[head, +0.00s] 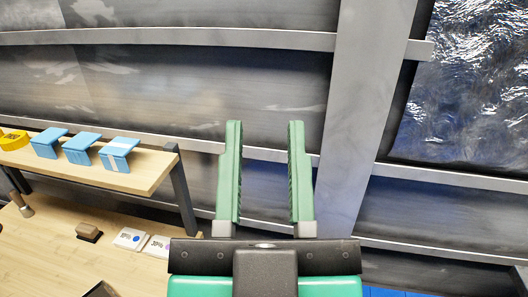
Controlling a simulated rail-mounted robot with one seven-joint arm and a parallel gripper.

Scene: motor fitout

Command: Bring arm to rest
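My gripper (265,170) is in the middle of the head view, pointing up in the picture. Its two green fingers stand apart with a clear gap between them. Nothing is between the fingers. The wall shows through the gap. The gripper is in the air, to the right of the shelf, and touches nothing that I can see. The rest of my arm below it is cut off by the bottom edge.
A wooden shelf (150,178) on dark posts holds several blue brackets (80,147) and a yellow part (13,140). Below it, a wooden bench (45,250) carries a brown block (88,232) and white cards (130,239). A ribbed grey wall (180,90) stands behind.

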